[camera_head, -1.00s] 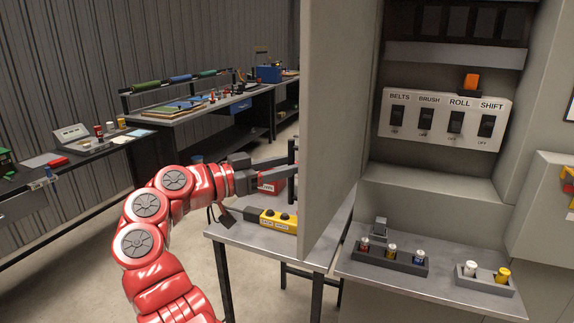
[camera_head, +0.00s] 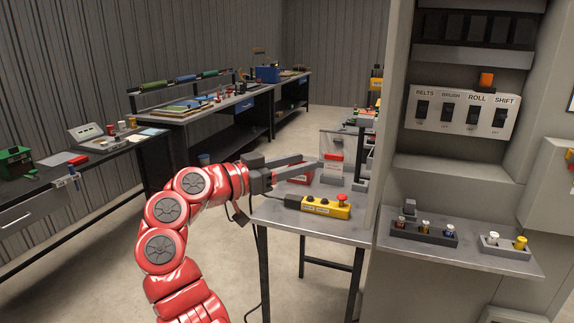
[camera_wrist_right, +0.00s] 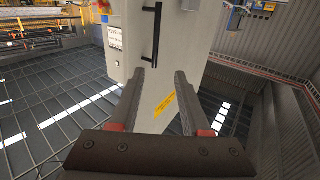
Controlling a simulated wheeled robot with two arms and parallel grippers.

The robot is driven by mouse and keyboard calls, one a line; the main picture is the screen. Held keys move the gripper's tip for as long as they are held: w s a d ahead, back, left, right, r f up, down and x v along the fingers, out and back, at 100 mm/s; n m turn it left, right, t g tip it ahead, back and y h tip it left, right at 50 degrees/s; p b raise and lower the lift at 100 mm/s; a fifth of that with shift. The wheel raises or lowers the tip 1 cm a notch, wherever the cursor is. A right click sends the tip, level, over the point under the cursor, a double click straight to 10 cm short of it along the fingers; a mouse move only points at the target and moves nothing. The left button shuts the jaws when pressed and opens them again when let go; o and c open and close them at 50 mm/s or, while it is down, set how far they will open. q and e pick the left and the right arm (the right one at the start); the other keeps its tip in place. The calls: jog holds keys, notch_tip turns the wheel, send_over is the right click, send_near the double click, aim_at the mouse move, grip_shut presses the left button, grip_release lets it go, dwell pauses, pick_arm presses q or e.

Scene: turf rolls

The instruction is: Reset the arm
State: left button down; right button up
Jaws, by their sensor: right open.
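My right arm, red with dark round joint caps, comes up from the bottom of the head view. Its right gripper (camera_head: 312,165) is open, with two dark fingers pointing right toward the grey cabinet door (camera_head: 390,120). A black vertical handle (camera_head: 361,155) stands out from the door, to the right of the fingertips and apart from them. In the right wrist view the open right gripper (camera_wrist_right: 161,80) has nothing between its fingers. The handle also shows there (camera_wrist_right: 152,32), beyond the fingertips on a grey panel with a yellow label. My left gripper is not in view.
Below the gripper, a small metal table (camera_head: 310,222) bears a yellow control box (camera_head: 326,207) with a red button. The cabinet's switch panel (camera_head: 462,112) and a shelf with small bottles (camera_head: 500,262) are at right. Workbenches line the left; the floor between is clear.

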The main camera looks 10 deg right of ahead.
jog(key=shift+s+a, duration=0.1)
jog(key=shift+a, duration=0.15)
jog(key=shift+f, duration=0.1)
